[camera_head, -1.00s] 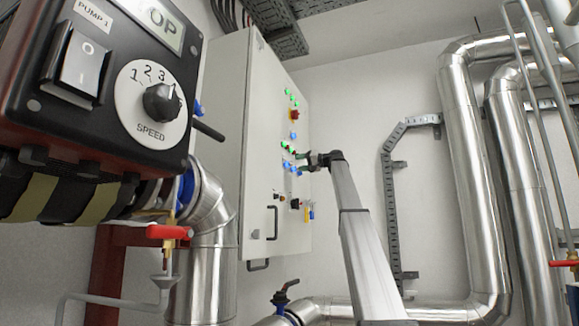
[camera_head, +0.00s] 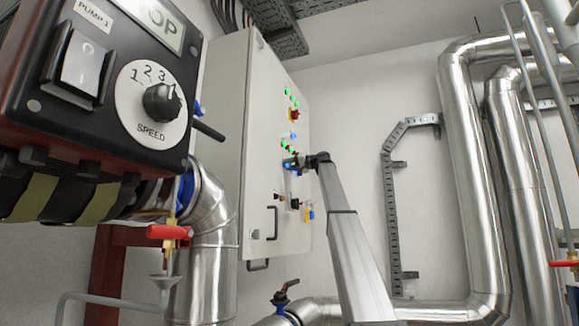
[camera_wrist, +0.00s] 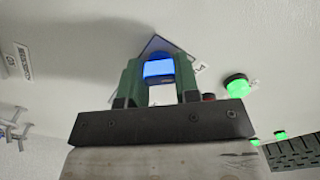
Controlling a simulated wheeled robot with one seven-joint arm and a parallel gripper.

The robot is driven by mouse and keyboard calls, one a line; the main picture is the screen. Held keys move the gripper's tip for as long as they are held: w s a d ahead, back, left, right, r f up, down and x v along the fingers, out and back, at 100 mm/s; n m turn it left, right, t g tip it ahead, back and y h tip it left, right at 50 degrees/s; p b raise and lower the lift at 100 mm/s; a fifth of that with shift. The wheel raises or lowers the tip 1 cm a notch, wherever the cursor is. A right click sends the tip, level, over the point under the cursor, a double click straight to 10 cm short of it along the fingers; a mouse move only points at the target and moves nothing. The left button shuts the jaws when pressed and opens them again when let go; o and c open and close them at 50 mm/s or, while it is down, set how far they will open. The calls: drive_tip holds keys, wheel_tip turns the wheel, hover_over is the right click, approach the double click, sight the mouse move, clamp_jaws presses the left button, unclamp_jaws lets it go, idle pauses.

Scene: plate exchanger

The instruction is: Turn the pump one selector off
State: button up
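A white cabinet (camera_head: 228,150) carries a column of lit buttons and selectors on its door. In the wrist view a blue-lit selector (camera_wrist: 158,70) on the door sits between the two green fingers of my gripper (camera_wrist: 159,78). The fingers are apart, one on each side of it; whether they touch it I cannot tell. In the head view my gripper (camera_head: 293,163) is at the middle of the door and covers part of the blue selectors there. The labels near the selector are too small or hidden to read.
A black control box (camera_head: 110,90) marked PUMP 1, with a rocker switch and a speed knob, is close at left. A green-lit button (camera_wrist: 238,87) is right of my gripper. A door handle (camera_head: 272,222) and silver pipes (camera_head: 470,180) are around.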

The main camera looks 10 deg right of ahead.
drive_tip(key=shift+m, duration=4.3)
drive_tip(key=o, duration=0.9)
drive_tip(key=v, duration=1.1)
